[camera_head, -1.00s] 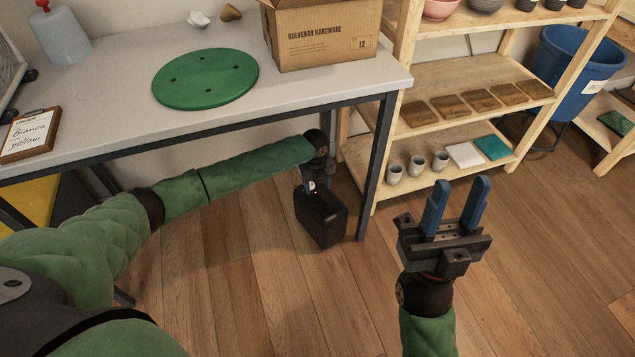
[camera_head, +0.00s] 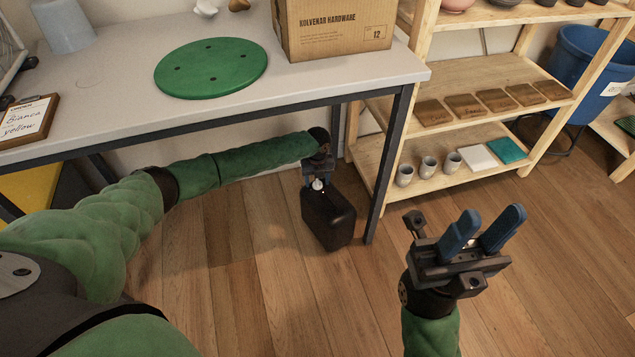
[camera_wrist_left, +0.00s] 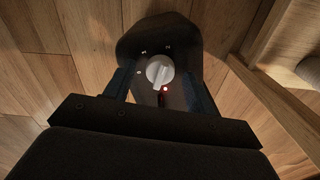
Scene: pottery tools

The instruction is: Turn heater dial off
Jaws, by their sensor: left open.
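The heater (camera_head: 329,221) is a black box on the wooden floor under the table's right end. Its white dial (camera_head: 317,184) is on top, and the dial also shows in the left wrist view (camera_wrist_left: 160,71). Small white marks lie around the dial, and a red light (camera_wrist_left: 165,89) glows beside it. My left gripper (camera_wrist_left: 160,88) is open, with its blue fingers on either side of the dial and visible gaps to it. In the head view my left gripper (camera_head: 317,186) is small and partly hidden. My right gripper (camera_head: 493,215) is open and empty, above the floor at right.
The grey table (camera_head: 110,105) stands over my left arm, and its dark leg (camera_head: 388,165) is just right of the heater. A wooden shelf (camera_head: 480,130) with cups and tiles stands farther right. The floor in front is clear.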

